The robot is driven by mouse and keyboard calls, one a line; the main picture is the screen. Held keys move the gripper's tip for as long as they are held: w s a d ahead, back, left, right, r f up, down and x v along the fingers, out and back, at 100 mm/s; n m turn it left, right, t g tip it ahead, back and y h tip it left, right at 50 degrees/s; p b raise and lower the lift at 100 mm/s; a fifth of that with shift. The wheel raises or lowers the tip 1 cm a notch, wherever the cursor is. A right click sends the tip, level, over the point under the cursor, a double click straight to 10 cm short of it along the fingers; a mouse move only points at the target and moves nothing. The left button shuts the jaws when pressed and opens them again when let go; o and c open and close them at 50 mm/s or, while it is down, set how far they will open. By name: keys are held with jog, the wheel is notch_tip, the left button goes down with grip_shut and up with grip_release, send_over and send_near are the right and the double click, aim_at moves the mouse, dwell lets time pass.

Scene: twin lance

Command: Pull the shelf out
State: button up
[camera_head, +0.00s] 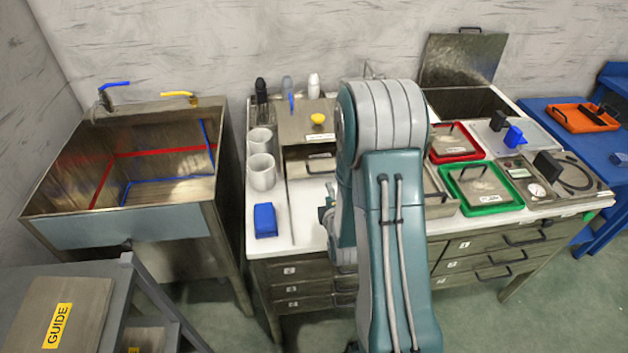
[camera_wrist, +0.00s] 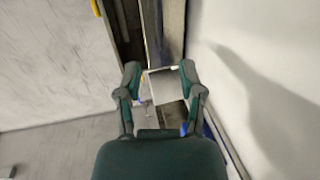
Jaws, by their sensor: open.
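A small metal cabinet (camera_head: 305,122) stands on the white counter, left of my arm, in the head view. Its lower opening holds a shelf (camera_head: 320,163) with a dark handle and a pale label on its front. The shelf's right side is hidden behind my arm. In the head view my gripper is mostly hidden behind my arm, low over the counter in front of the cabinet. In the wrist view my gripper (camera_wrist: 160,69) has its fingers apart. A pale flat panel (camera_wrist: 165,86) shows between them; I cannot tell whether it touches either finger or is the shelf.
White mugs (camera_head: 261,172) and a blue block (camera_head: 265,220) are on the counter at left. A red tray (camera_head: 433,158) and a green tray (camera_head: 516,204) lie right of my arm. A deep metal sink (camera_head: 75,228) stands further left. Drawers (camera_head: 288,288) line the counter front.

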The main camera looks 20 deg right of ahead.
aim_at(324, 173)
jog(key=shift+d+f, duration=0.1)
jog(key=shift+d, duration=0.1)
jog(key=x, duration=1)
jog(key=shift+w, duration=0.1)
jog(key=shift+w+d, duration=0.1)
jog(key=shift+w, duration=0.1)
jog(key=shift+d, duration=0.3)
grip_shut()
jog(key=shift+a, duration=0.15)
